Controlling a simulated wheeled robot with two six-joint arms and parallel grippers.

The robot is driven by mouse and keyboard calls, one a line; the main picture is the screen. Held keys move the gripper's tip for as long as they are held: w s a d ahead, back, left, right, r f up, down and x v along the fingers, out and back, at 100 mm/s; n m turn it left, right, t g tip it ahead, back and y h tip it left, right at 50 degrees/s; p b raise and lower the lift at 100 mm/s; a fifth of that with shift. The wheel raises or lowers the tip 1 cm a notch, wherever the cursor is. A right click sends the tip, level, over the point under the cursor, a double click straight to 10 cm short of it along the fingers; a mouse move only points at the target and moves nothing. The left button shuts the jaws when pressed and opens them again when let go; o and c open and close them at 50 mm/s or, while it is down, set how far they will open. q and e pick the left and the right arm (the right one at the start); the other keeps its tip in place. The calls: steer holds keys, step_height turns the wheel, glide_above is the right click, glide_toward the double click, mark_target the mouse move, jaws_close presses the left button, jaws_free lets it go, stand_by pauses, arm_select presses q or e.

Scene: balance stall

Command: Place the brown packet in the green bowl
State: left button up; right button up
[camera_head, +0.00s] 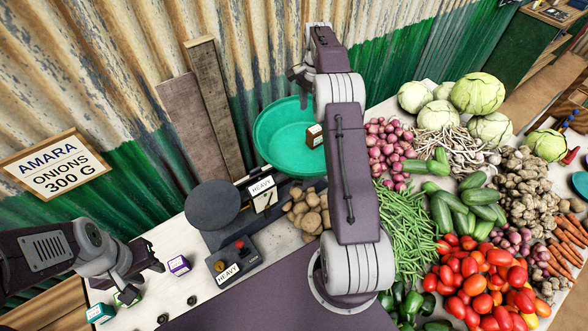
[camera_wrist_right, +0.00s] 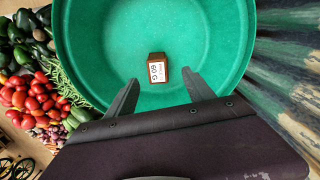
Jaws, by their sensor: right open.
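The brown packet (camera_wrist_right: 157,68), with a white label reading 60 G, is inside the green bowl (camera_wrist_right: 90,50) and appears to rest on its floor. In the head view the packet (camera_head: 315,136) shows beside my right arm, which hides part of the green bowl (camera_head: 275,125). My right gripper (camera_head: 299,88) is above the bowl, open and empty. In the right wrist view its fingers (camera_wrist_right: 160,78) are spread, with the packet beyond the tips, apart from them. My left gripper (camera_head: 148,278) is open and seems empty, low at the left over the table near small packets.
A purple packet (camera_head: 179,265) and a teal packet (camera_head: 100,313) lie front left.

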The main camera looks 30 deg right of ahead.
steer(key=s+a+r+n, duration=0.1)
steer(key=s+a+n, duration=0.1)
steer(key=a+n, duration=0.5)
steer(key=s+a+f+n, duration=0.1)
steer(key=s+a+n, duration=0.3)
steer(key=s+a, duration=0.4)
steer(key=s+a+f+n+t, duration=0.1)
steer(key=s+a+n, duration=0.3)
steer(key=s+a, duration=0.4)
steer(key=s+f, duration=0.1)
steer(key=s, duration=0.4)
steer(key=shift+s+a+f, duration=0.2)
steer(key=shift+s+a, duration=0.1)
steer(key=shift+s, duration=0.05)
